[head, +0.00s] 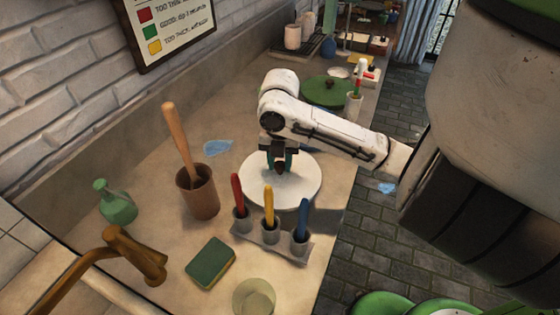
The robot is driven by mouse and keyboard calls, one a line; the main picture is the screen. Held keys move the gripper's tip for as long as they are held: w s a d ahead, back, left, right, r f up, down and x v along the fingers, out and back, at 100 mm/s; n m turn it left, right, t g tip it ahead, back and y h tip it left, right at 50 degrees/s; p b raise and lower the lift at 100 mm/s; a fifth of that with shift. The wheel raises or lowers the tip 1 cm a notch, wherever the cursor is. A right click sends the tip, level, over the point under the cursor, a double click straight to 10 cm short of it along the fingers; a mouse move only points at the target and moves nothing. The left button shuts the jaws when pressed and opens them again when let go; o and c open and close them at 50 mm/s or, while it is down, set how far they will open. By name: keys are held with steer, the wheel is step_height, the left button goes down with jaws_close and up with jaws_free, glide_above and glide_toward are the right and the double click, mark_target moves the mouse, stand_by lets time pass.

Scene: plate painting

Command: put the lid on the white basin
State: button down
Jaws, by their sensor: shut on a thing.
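My gripper (279,165) points down over the middle of a broad white round thing (306,187) on the worktop. Its dark fingers are shut on a small brown knob (280,168). The white round top looks like a lid or the white basin with its lid; from this angle I cannot tell the two apart or see a gap between them. A green round lid-like disc (318,92) with a small knob lies farther back on the worktop, behind my arm.
A holder with red, yellow and blue-handled tools (270,240) stands close in front of the white round thing. A brown pot (199,199) with a wooden stick, a green bottle (117,207), a green sponge (210,262) and a glass (254,298) stand nearby. A blue splash (217,147) marks the worktop.

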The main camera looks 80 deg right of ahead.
steer(key=c, duration=0.7)
jaws_free()
steer(key=shift+o, duration=0.6)
steer(key=o, duration=0.5)
steer(key=shift+c, duration=0.2)
steer(key=shift+r, duration=0.15)
steer(key=shift+r+p, duration=2.55)
steer(key=shift+r, duration=0.85)
steer(key=shift+s+f, duration=0.1)
